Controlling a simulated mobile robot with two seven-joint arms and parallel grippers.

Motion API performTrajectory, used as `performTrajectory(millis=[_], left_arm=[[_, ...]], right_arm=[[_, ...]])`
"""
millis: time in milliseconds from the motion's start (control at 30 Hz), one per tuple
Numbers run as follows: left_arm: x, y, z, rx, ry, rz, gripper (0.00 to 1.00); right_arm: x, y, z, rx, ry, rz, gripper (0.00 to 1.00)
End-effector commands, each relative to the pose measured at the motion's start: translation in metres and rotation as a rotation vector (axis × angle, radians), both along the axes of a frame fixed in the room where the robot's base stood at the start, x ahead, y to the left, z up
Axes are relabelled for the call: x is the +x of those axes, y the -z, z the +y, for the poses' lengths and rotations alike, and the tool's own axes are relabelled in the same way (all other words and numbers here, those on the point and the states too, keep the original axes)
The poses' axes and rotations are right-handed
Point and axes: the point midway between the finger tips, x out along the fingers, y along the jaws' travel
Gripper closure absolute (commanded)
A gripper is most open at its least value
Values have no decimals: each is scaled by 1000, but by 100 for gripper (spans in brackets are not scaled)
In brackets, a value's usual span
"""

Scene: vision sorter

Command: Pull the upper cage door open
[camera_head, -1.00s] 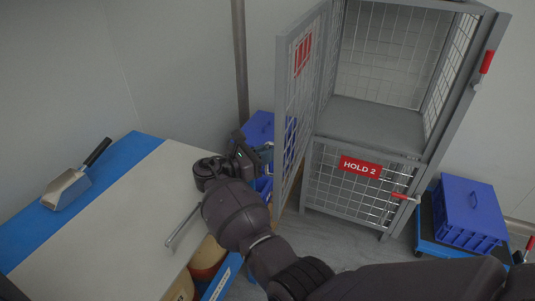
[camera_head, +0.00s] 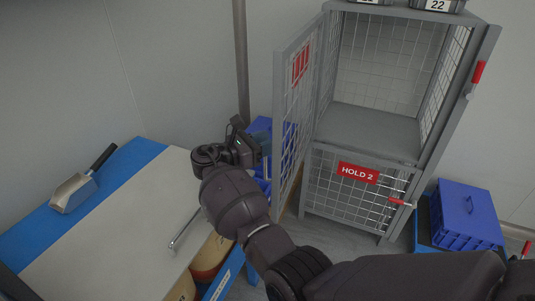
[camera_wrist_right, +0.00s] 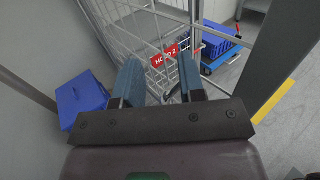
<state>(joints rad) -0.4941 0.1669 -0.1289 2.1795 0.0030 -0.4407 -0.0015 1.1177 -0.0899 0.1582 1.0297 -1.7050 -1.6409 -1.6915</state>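The grey upper cage door (camera_head: 299,95), a mesh panel with a red sign, stands wide open, swung out to the left of the cage. The upper compartment (camera_head: 370,122) is open to view and looks empty. My right gripper (camera_head: 264,155) is just left of the door's free edge in the head view. In the right wrist view its two fingers (camera_wrist_right: 160,80) are apart with nothing held between them, and wire mesh shows beyond them. Whether a finger touches the door I cannot tell. The red door latch (camera_head: 479,72) is on the right post. My left gripper is not in view.
The lower door with the HOLD 2 sign (camera_head: 358,173) is closed. A blue crate (camera_head: 466,214) stands right of the cage. A table (camera_head: 110,235) with a metal scoop (camera_head: 73,192) is at the left. Another blue container (camera_wrist_right: 82,99) is beside the gripper.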

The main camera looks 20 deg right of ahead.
Motion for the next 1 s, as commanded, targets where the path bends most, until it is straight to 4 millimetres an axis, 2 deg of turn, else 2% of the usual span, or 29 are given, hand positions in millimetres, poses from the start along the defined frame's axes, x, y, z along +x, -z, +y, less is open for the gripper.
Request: performTrajectory(millis=[33, 500, 700, 1000], left_arm=[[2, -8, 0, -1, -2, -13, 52], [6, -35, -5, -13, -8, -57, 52], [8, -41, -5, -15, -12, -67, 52], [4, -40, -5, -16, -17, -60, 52]], right_arm=[[0, -21, 0, 0, 0, -12, 63], [0, -110, 0, -2, 0, -8, 63], [0, -133, -1, -1, 0, -3, 63], [0, -140, -1, 0, 0, 1, 63]])
